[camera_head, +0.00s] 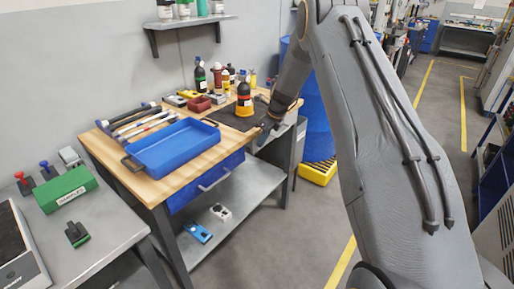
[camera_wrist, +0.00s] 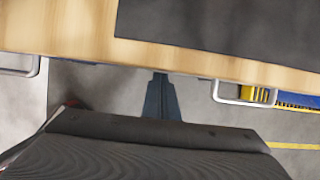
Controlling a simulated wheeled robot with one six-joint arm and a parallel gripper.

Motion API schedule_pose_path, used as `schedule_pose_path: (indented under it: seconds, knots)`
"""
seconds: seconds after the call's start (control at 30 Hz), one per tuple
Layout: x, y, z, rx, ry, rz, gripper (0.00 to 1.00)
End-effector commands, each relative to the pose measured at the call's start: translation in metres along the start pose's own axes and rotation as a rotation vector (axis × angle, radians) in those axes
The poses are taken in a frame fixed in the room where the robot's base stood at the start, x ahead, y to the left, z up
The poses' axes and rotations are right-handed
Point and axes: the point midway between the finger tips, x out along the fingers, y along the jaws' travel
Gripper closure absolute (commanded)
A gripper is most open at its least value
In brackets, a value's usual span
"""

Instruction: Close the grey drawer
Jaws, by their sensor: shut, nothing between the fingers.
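The grey drawer (camera_head: 279,131) is under the right part of the wooden-topped workbench, mostly hidden behind my arm's end in the head view. In the wrist view its handle (camera_wrist: 246,101) sticks out past the bench edge at the right. I cannot tell how far out the drawer is. My gripper (camera_head: 264,124) is at the bench's front edge. In the wrist view, my gripper (camera_wrist: 161,78) is shut and empty, pointing at the edge, to the left of that handle and apart from it.
The blue drawer (camera_head: 190,194) is under the bench's left part; its handle (camera_wrist: 22,65) is at the wrist view's left. The bench top (camera_head: 170,185) bears a blue tray (camera_head: 172,150), a dark mat (camera_wrist: 220,25), bottles and tools. A yellow crate (camera_head: 318,172) stands on the floor.

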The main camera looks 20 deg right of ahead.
Motion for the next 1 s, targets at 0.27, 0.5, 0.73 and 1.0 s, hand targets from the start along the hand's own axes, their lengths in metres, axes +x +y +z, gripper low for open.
schedule_pose_path:
  seconds: [0.27, 0.5, 0.73, 1.0]
  knots:
    - [0.001, -0.002, 0.006, 0.006, -0.005, -0.004, 1.00]
    - [0.002, 0.000, 0.010, 0.000, -0.008, -0.004, 1.00]
    - [-0.006, -0.002, -0.004, 0.002, -0.007, -0.002, 1.00]
    - [-0.041, -0.007, -0.024, -0.001, -0.005, -0.003, 1.00]
